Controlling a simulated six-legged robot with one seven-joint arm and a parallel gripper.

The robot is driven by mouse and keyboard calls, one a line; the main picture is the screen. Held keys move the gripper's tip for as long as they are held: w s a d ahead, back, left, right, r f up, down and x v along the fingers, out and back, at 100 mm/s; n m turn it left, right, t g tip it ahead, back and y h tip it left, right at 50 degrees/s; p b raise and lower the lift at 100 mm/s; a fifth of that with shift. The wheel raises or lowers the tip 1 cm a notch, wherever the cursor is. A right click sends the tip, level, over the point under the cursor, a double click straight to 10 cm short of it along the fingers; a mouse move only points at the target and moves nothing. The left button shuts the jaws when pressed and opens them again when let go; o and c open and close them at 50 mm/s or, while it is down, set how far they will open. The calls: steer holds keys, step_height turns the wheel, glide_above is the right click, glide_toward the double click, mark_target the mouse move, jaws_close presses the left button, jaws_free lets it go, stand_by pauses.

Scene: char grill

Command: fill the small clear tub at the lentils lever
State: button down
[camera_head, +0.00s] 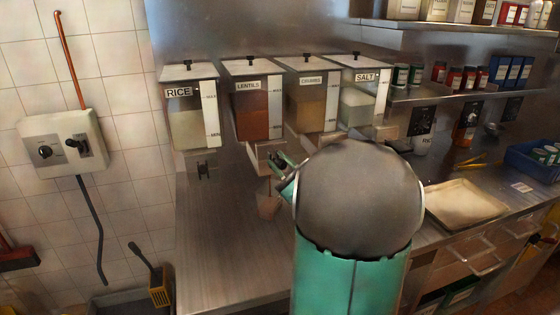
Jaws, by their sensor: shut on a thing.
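The lentils dispenser (252,112) is a clear labelled bin on the back wall, filled with reddish-brown lentils. Its spout and lever area (265,152) is below, partly covered by my gripper. My gripper (277,178) is small in view, just under this spout, and my arm hides part of it. It is shut on the small clear tub (268,204), which looks brownish, upright and tapered. The tub is below the lentils spout, above or at the counter; I cannot tell whether it touches the steel. Its contents cannot be made out.
The steel counter (215,250) is clear at left. A shallow tray (465,204) and a blue crate (533,163) are at right. Shelves with jars (455,78) are on the back wall.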

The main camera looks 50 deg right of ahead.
steer(key=c, duration=1.2)
jaws_free()
steer(key=v, duration=1.3)
steer(key=shift+s, duration=0.4)
steer(key=shift+f, duration=0.1)
